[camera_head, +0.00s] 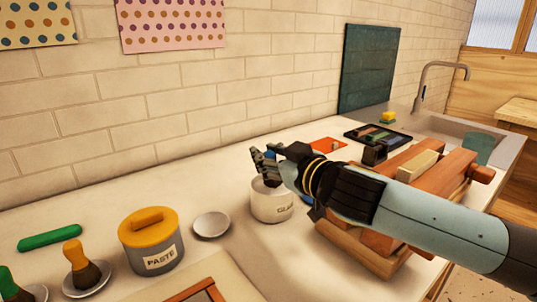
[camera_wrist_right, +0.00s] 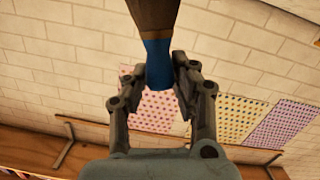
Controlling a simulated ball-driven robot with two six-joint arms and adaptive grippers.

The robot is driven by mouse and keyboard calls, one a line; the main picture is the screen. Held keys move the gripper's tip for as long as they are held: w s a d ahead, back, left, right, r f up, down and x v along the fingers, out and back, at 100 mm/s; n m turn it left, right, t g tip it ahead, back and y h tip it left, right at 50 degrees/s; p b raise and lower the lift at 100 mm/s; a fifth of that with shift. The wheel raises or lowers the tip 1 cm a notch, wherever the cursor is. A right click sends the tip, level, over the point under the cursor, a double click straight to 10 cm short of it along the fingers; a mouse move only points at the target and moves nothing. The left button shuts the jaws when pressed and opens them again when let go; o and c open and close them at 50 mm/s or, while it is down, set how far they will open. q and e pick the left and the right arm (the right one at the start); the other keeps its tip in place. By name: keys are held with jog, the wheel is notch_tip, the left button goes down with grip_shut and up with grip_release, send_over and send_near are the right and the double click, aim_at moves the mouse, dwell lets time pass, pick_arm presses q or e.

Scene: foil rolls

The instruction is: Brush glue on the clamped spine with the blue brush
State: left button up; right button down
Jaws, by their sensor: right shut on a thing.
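My right gripper (camera_head: 264,160) is at the white glue pot (camera_head: 273,207), over its rim. In the right wrist view the gripper (camera_wrist_right: 158,78) is shut on the blue brush (camera_wrist_right: 158,62), around its blue handle. A wide brown part of the brush shows above the handle at the top edge. In the head view the brush is mostly hidden by the gripper, and I cannot tell how far it is in the pot. The wooden press (camera_head: 350,250) stands to the right, with a cream block (camera_head: 418,166) clamped in it, partly behind my right arm. My left gripper is not in view.
A yellow-lidded paste tub (camera_head: 151,250), a small white dish (camera_head: 211,225), a green roll (camera_head: 49,236) and an orange-handled brush (camera_head: 75,253) stand on the left. A dark tray (camera_head: 377,137), an orange card (camera_head: 322,145) and a sink (camera_head: 452,128) lie behind the press.

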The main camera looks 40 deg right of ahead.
jog(key=shift+f+b, duration=0.3)
jog(key=shift+f, duration=0.25)
dwell(1.0)
notch_tip(320, 180, up, 7)
jog(key=p, duration=0.6)
jog(key=shift+r+p, duration=0.15)
jog(key=shift+p, duration=0.25)
dwell(0.5)
